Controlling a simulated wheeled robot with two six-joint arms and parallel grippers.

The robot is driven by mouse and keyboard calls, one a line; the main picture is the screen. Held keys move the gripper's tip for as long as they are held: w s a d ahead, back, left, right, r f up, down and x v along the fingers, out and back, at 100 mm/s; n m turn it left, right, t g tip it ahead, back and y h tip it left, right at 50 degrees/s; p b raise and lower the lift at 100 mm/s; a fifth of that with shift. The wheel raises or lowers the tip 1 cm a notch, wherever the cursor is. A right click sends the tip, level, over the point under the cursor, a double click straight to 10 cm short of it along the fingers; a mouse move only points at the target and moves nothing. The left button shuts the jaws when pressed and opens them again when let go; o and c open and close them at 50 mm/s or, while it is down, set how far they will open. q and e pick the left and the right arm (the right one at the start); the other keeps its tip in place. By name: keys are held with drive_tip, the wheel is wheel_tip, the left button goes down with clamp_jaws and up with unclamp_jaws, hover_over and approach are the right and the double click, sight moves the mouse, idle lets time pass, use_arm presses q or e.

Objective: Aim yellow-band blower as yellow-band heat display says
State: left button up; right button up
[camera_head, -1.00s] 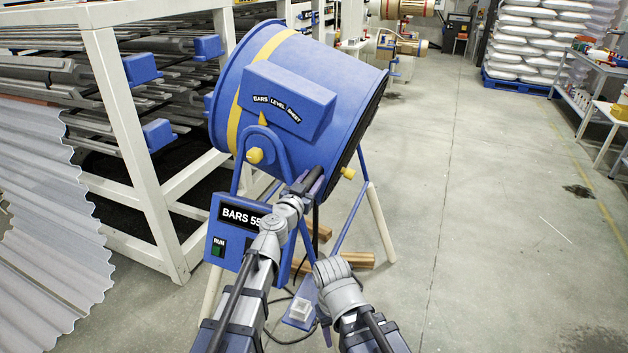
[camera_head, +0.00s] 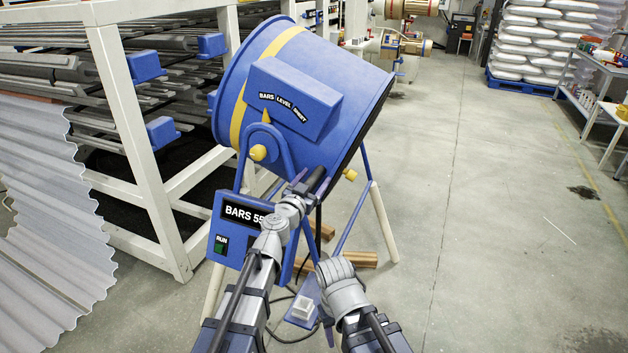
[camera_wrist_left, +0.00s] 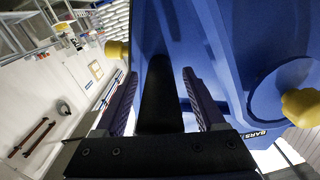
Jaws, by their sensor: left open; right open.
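The blower (camera_head: 330,100) is a blue drum with a yellow band (camera_head: 240,105), tilted on a stand. Its scale plate (camera_head: 292,98) reads BARS, LEVEL, SHEET; the yellow pointer (camera_head: 266,115) is under BARS. The heat display (camera_head: 236,213) reads BARS 55, its right end hidden by my left arm. My left gripper (camera_head: 312,182) is open at the drum's lower side. In the left wrist view its fingers (camera_wrist_left: 160,100) stand apart with a dark bar (camera_wrist_left: 159,90) between them; contact is unclear. My right wrist is low, before the stand; its fingers are hidden.
A green RUN button (camera_head: 219,247) is below the display. Yellow knobs (camera_head: 257,152) stick out from the drum. A white rack (camera_head: 140,140) of bars and corrugated sheet (camera_head: 50,220) stand left. Wooden blocks (camera_head: 350,259) lie under the stand.

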use_arm(q)
drive_tip(key=v, duration=0.7)
drive_tip(key=shift+s+a, duration=0.15)
drive_tip(key=shift+s, duration=0.2)
drive_tip(key=shift+s+f, duration=0.1)
